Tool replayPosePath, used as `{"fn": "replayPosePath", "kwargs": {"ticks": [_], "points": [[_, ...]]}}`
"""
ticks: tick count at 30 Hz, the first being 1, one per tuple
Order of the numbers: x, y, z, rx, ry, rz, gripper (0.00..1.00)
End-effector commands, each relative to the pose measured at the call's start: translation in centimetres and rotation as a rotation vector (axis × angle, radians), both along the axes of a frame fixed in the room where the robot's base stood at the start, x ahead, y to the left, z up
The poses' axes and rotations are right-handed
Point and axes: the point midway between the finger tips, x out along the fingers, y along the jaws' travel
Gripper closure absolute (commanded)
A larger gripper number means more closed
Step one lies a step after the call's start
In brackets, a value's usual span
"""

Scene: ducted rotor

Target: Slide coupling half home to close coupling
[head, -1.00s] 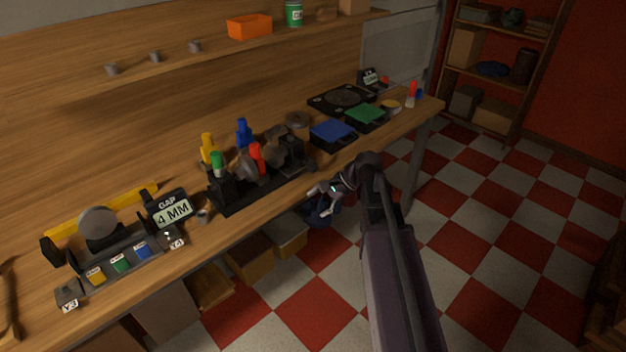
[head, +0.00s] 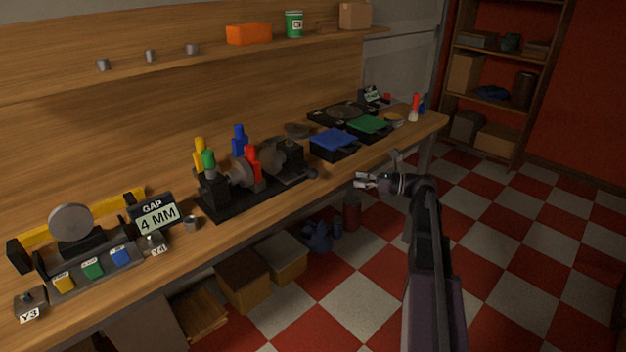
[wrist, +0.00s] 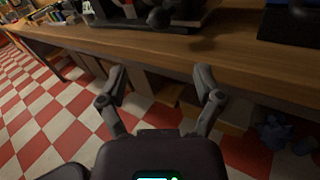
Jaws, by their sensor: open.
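The coupling rig (head: 255,175) stands on the bench, a black base with grey round coupling parts in the middle. Red, green, yellow and blue upright pieces stand around them. I cannot tell from here how wide any gap between the coupling halves is. My gripper (head: 366,181) is open and empty, off the bench's front edge to the right of the rig. In the wrist view my gripper's fingers (wrist: 160,78) are spread with nothing between them, facing the bench edge. The rig's dark base (wrist: 140,22) shows only in part at the top there.
A gauge stand (head: 85,250) and a "GAP 4 MM" display (head: 157,216) stand at the left. Blue (head: 333,139) and green (head: 368,127) trays lie right of the rig. Boxes (head: 243,284) sit under the bench. The checkered floor at the right is open.

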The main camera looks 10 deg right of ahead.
Motion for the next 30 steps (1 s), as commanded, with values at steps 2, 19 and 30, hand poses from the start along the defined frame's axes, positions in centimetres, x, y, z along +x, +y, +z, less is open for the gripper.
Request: {"fn": "replayPosePath", "kwargs": {"ticks": [2, 19, 30], "points": [[0.0, 0.0, 0.1, 0.001, 0.0, 0.0, 0.16], [0.7, 1.6, 0.0, -0.002, -0.001, 0.002, 0.16], [2.9, 5.9, 0.0, -0.003, -0.002, 0.003, 0.16]]}}
